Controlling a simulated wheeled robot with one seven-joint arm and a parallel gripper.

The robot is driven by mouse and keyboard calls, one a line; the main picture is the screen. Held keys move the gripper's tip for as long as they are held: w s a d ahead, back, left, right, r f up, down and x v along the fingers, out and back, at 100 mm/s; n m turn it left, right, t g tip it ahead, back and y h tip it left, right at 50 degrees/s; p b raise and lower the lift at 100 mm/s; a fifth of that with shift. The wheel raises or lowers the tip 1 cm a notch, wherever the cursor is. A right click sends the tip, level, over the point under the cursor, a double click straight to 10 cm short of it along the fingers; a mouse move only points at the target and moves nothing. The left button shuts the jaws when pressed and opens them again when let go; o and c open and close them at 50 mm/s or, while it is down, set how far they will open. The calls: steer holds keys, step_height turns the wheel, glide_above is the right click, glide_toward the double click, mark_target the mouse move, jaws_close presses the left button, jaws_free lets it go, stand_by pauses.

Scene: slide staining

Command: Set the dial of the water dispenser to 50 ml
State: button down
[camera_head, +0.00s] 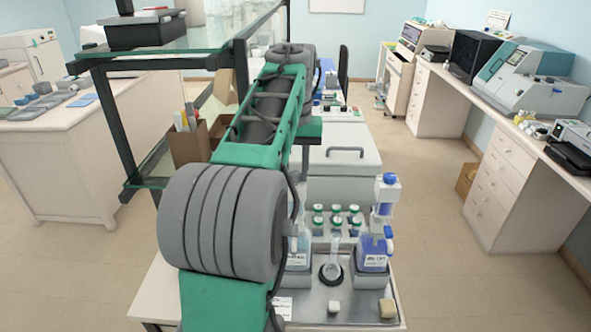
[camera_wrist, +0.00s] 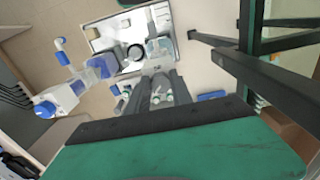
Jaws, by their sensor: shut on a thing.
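The water dispenser (camera_head: 300,246), a clear bottle with a white label, stands at the left of the steel tray (camera_head: 330,306). My arm hides its upper part and my gripper in the head view. In the wrist view the pale dispenser (camera_wrist: 158,46) is just beyond my gripper (camera_wrist: 158,76). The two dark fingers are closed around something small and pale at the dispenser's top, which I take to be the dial. The dial's marks and setting cannot be read.
A blue-liquid dispenser (camera_head: 373,252) stands at the tray's right. A dark ring-shaped holder (camera_head: 331,271) is between the dispensers. Several green-capped vials (camera_head: 336,222) stand behind. A dark shelf frame (camera_head: 115,120) is close left of my arm.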

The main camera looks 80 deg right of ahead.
mark_target(294, 175)
steer(key=shift+m, duration=0.4)
steer(key=m, duration=0.3)
steer(key=shift+w+m, duration=0.1)
steer(key=shift+m, duration=0.3)
steer(key=m, duration=0.4)
steer(key=shift+w, duration=0.1)
steer(key=c, duration=1.1)
jaws_free()
step_height(294, 175, up, 8)
steer(key=shift+f, duration=0.1)
